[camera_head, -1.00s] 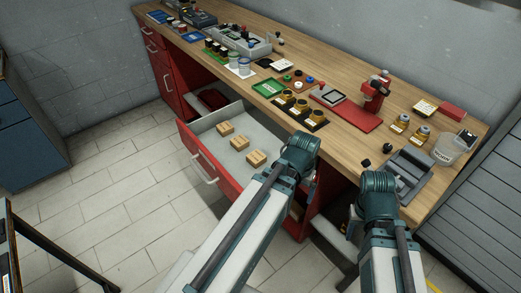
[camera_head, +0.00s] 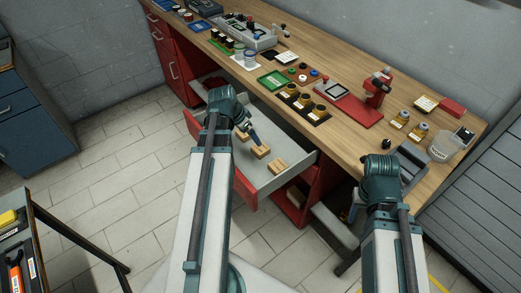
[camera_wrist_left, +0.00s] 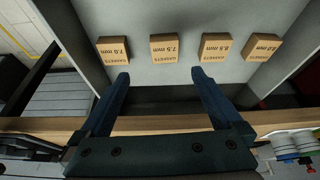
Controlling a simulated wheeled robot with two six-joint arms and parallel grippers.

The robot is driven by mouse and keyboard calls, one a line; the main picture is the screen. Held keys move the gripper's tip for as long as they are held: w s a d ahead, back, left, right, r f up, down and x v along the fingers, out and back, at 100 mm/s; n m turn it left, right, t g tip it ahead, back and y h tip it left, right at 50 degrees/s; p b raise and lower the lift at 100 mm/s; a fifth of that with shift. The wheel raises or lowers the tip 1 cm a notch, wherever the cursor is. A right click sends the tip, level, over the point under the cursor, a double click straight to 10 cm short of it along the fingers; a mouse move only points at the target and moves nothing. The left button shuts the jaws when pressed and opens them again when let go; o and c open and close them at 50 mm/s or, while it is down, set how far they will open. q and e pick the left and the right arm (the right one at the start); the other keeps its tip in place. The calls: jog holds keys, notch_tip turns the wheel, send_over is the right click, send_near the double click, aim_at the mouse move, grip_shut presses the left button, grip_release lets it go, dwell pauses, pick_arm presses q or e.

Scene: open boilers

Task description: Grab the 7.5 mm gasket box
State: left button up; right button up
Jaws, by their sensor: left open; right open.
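In the left wrist view, several small tan gasket boxes stand in a row in a grey drawer (camera_wrist_left: 130,20), labels upside down. The 7.5 mm gasket box (camera_wrist_left: 164,48) is second from the left, beside the 7.0 mm box (camera_wrist_left: 113,50). My left gripper (camera_wrist_left: 160,74) is open and empty, its fingertips just short of the 7.5 mm box and spread either side of it. In the head view my left gripper (camera_head: 252,134) hangs over the drawer and partly hides the boxes. My right gripper (camera_head: 354,212) is open, mostly hidden behind its wrist near the workbench edge.
The wooden workbench (camera_head: 345,140) carries gasket trays, a red press (camera_head: 374,95), brass parts and a clear cup (camera_head: 446,146). Its edge lies close beside the open drawer. The tiled floor left of the drawer is clear. A cart stands at the lower left.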

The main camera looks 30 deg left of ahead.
pick_arm(q)
jog(key=b, duration=0.8)
send_over(260, 148)
jog(key=s+a, duration=0.1)
jog(key=s, duration=0.2)
notch_tip(260, 148, down, 8)
jog(key=shift+r, duration=0.15)
jog(key=b+x, duration=0.4)
jog(key=x, duration=0.1)
jog(key=shift+w+b, duration=0.4)
jog(key=shift+w, duration=0.1)
jog(key=c, duration=1.4)
jog(key=shift+r, duration=0.1)
notch_tip(260, 148, up, 10)
jog(key=p, duration=1)
jog(key=shift+p, duration=0.3)
